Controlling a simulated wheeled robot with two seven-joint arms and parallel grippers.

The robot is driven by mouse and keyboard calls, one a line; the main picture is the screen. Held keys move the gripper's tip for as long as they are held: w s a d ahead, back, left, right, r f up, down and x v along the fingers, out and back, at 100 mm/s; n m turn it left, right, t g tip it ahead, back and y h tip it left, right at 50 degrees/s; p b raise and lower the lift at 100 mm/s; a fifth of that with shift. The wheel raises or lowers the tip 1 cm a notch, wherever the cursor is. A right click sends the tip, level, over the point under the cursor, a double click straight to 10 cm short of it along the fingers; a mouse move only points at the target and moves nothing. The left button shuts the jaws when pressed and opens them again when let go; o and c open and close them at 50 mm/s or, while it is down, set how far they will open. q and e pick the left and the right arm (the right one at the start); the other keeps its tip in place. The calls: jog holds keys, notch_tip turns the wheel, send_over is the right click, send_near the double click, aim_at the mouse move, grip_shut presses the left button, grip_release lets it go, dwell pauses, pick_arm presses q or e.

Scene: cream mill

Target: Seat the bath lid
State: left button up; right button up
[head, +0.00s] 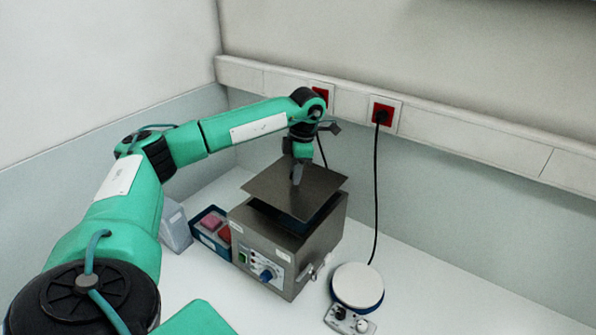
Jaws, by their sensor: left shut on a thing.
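The bath lid (268,190) is a flat dark grey metal plate. My left gripper (297,180) comes down on it from above and is shut at its middle; the handle or knob it grips is hidden by the fingers. The lid is over the bath (260,243), a grey metal box with a control panel. A dark gap shows between the lid and the box's top edge, and the lid looks turned relative to the box. My right gripper is out of view.
A blue tray (198,238) with pink and red items stands left of the bath, beside a grey wedge-shaped object (174,226). A round white-topped device (358,284) stands at the right, its cable running to a wall socket (384,113). The bench is clear further right.

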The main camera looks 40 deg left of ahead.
pick_arm(q)
jog(key=shift+f+b, duration=1.1)
jog(key=shift+f, duration=1.1)
jog(key=shift+f+b, duration=0.5)
jog(key=o, duration=1.5)
jog(key=shift+c, duration=0.2)
